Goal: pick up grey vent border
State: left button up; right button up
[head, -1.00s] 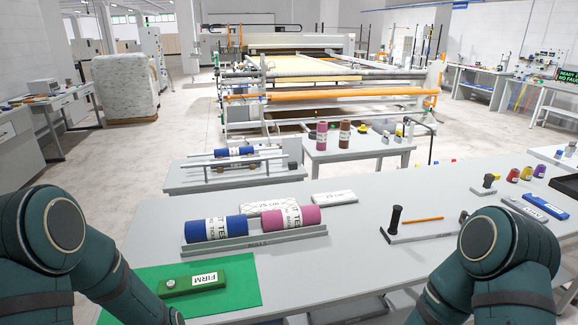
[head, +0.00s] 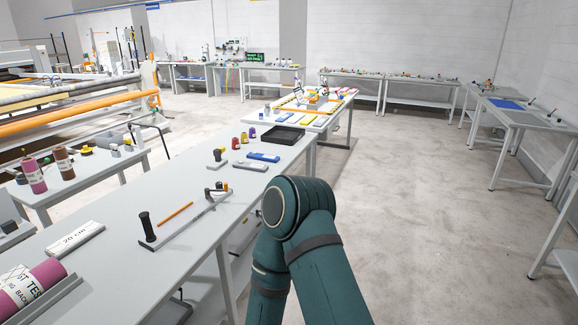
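I cannot make out which thing, if any, is the grey vent border; items on the far tables are too small to tell. My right arm shows at the lower middle, over and beside the near table's right edge, but its gripper is out of sight. My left arm and gripper are out of view. On the near table (head: 105,236) lies a grey bar with a black upright handle (head: 147,228). A grey labelled block (head: 250,165) lies farther back, beside a blue one (head: 263,157).
A black tray (head: 284,139) and several small coloured spools stand at the near table's far end. A second table (head: 345,104) beyond holds coloured strips. More tables line the back and right walls. Open concrete floor (head: 410,215) lies to the right.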

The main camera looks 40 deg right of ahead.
aim_at(261, 168)
jog(key=z, duration=0.95)
jog(key=i+l+u, duration=0.1)
jog(key=i+l, duration=0.6)
jog(key=i, duration=0.2)
jog(key=i+l, duration=0.8)
jog(key=i+j+u, duration=0.05)
jog(key=i, duration=0.05)
